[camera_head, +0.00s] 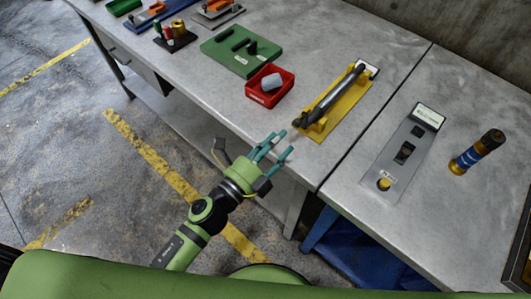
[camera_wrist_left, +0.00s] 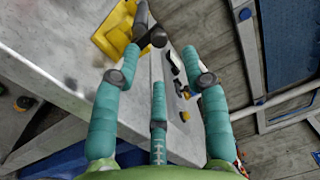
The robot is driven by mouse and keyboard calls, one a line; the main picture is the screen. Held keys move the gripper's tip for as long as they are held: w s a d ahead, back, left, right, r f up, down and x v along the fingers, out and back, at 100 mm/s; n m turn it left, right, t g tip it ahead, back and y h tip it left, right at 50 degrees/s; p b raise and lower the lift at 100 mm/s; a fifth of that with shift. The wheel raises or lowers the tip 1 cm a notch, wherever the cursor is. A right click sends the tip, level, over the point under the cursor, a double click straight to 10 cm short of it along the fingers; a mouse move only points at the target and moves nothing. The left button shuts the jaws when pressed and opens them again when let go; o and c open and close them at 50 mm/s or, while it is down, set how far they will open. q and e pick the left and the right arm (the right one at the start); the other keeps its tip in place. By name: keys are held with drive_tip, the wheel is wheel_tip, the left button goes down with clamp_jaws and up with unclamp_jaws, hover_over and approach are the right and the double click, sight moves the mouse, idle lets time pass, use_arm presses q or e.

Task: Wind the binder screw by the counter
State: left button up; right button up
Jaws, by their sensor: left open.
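What looks like the binder screw (camera_head: 330,95) is a dark rod lying along a yellow base (camera_head: 345,108) on the grey table. A small pale panel, possibly the counter (camera_head: 367,68), sits at its far end; I cannot read it. My left gripper (camera_head: 275,152), with teal fingers, is open and empty, just off the table's front edge and short of the rod's near end. In the left wrist view, the rod's dark round end (camera_wrist_left: 158,38) and the yellow base (camera_wrist_left: 108,40) show beyond the spread fingers, apart from them. My right gripper is out of view.
A red tray (camera_head: 258,98) with a pale object stands left of the yellow base. A green board (camera_head: 225,62) lies further left. A grey panel with a switch (camera_head: 383,165) and a dark cylinder with a blue band (camera_head: 465,160) stand on the right table.

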use_arm(q)
drive_tip(key=shift+v, duration=2.35)
